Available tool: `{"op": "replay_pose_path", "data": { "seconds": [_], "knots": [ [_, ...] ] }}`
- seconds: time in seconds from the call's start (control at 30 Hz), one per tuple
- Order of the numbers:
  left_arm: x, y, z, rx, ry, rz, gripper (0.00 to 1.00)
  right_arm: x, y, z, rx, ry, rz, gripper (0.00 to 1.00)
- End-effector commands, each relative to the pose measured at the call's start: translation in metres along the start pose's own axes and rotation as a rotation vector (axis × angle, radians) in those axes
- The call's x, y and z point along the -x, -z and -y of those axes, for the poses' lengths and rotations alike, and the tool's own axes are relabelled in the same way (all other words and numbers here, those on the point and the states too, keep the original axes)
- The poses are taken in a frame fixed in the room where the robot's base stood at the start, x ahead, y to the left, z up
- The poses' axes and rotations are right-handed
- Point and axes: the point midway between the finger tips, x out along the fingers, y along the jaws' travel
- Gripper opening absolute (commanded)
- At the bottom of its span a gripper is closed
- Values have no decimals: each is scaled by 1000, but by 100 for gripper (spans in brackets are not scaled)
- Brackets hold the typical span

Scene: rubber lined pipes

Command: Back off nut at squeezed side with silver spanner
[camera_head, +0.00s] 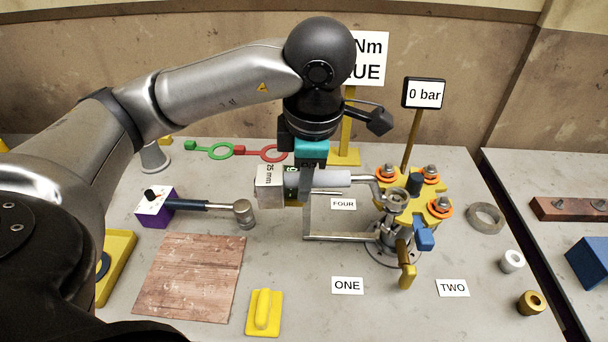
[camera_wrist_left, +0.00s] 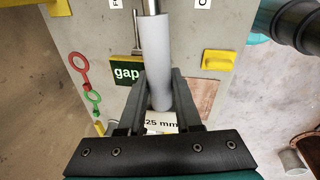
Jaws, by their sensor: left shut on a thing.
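The silver spanner has a thick pale grey handle (camera_head: 338,178) and a bent silver shank running right to a round head (camera_head: 397,199). This head is at the front left of the yellow flange (camera_head: 415,190); I cannot tell how fully it sits around a nut. My left gripper (camera_head: 312,180) is shut on the handle, which also shows between its fingers in the left wrist view (camera_wrist_left: 156,65). Other nuts on orange rings show at the back left (camera_head: 389,171), back right (camera_head: 431,172) and right (camera_head: 440,204) of the flange. My right gripper is out of view.
A block marked 25 mm (camera_head: 269,186) is close beside my left gripper. A grey bar (camera_head: 340,237) runs below the spanner. A blue part (camera_head: 424,239) and a yellow handle (camera_head: 406,275) stand before the flange. A hammer (camera_head: 243,213) lies left. The gauge sign reads 0 bar (camera_head: 424,94).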

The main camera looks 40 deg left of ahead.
Motion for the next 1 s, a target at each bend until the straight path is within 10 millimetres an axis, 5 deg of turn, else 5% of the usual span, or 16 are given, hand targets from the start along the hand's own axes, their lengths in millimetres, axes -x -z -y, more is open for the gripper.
{"op": "replay_pose_path", "data": {
  "seconds": [0.73, 1.0],
  "knots": [
    [40, 3, -9, 1, -2, 1, 0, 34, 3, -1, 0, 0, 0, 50],
    [72, 5, -15, 1, -2, 0, 0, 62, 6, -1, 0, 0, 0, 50]
  ]
}}
